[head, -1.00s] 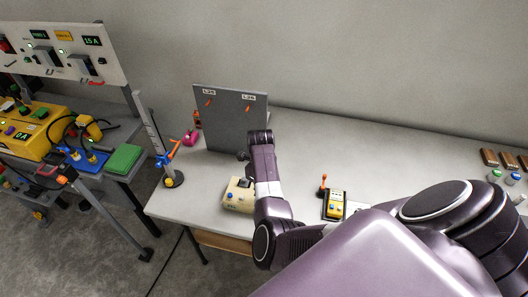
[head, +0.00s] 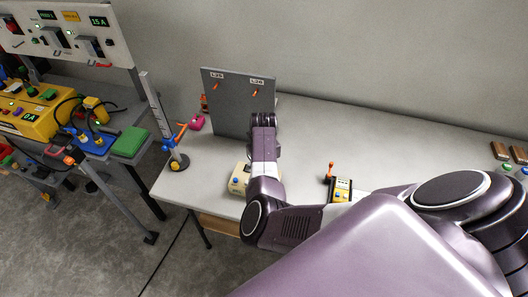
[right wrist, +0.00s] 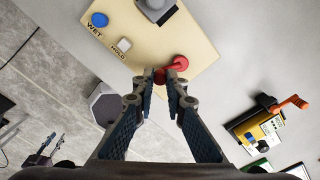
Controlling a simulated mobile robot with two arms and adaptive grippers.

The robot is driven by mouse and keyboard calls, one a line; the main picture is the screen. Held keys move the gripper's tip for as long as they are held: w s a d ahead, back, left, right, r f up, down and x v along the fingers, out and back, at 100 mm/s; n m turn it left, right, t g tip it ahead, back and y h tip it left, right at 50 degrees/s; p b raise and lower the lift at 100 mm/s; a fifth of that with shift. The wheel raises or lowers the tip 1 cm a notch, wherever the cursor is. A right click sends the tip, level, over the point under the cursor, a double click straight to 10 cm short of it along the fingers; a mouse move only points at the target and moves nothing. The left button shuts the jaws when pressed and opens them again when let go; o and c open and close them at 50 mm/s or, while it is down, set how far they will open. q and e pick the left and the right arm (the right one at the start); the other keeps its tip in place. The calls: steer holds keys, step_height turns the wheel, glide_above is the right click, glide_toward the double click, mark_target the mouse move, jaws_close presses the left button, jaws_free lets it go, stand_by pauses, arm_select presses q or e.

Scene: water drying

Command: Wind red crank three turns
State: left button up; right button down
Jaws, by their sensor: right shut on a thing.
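The red crank (right wrist: 179,64) is on a cream box (right wrist: 190,40) with a blue button marked WET and a white one marked HOLD. My right gripper (right wrist: 161,82) is shut on the crank's red handle, which shows between the fingertips. In the head view the cream box (head: 238,180) stands on the bench in front of a grey board, partly behind my right arm. The crank and my right gripper's fingers are hidden there by the arm.
A yellow box with an orange lever (head: 341,187) stands to the right on the bench (head: 370,150). The grey upright board (head: 238,100) is behind the cream box. A stand with an orange and blue clamp (head: 178,160) is at the left edge. The bench's back middle is clear.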

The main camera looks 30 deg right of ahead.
steer(key=shift+w+r, duration=0.1)
steer(key=c, duration=2)
jaws_free()
